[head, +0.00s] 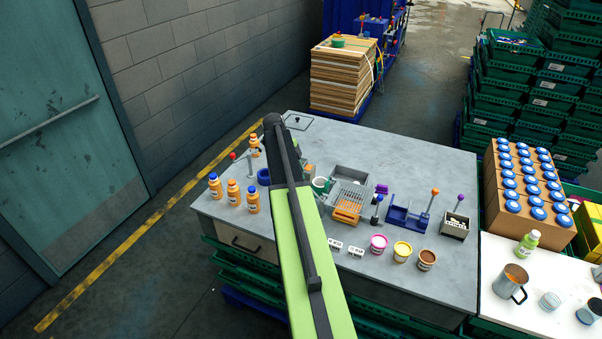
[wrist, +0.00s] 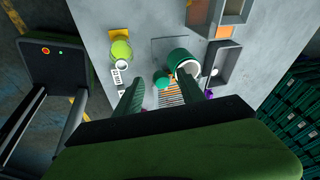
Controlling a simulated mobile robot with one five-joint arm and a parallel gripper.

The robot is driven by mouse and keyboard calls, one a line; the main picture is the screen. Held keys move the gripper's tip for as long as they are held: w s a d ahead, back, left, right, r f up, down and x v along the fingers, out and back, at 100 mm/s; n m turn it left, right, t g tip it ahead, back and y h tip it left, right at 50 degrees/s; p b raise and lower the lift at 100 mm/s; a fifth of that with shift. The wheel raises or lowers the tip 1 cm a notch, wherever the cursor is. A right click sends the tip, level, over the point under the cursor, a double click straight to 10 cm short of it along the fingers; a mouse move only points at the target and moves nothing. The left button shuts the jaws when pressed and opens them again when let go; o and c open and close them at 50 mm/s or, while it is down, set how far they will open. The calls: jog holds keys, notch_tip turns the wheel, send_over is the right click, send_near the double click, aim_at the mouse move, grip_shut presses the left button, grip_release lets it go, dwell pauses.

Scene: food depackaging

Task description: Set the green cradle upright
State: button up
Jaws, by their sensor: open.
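A dark green round, cup-like piece with a pale rim, which I take for the green cradle, shows in the wrist view (wrist: 181,57); its opening is turned toward the camera and it looks tipped over. In the head view a green piece with a white opening (head: 320,185) on the grey table, right beside my arm, looks like the same thing. My gripper (wrist: 161,82) is open and empty in the wrist view, its fingers pointing at the table with the cradle near the right fingertip. I cannot tell whether they touch. My arm hides the gripper in the head view.
A smaller green round piece (wrist: 161,79) shows between the fingers. A lime-green round object (wrist: 121,51) is at left. A grey wire basket (head: 350,192) stands right of the cradle. Orange bottles (head: 233,193) are at left, and tubs (head: 402,251) at the front. The table's back right is clear.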

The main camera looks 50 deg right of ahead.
jog(key=p+v, duration=0.8)
jog(key=v, duration=0.3)
jog(key=shift+p, duration=0.35)
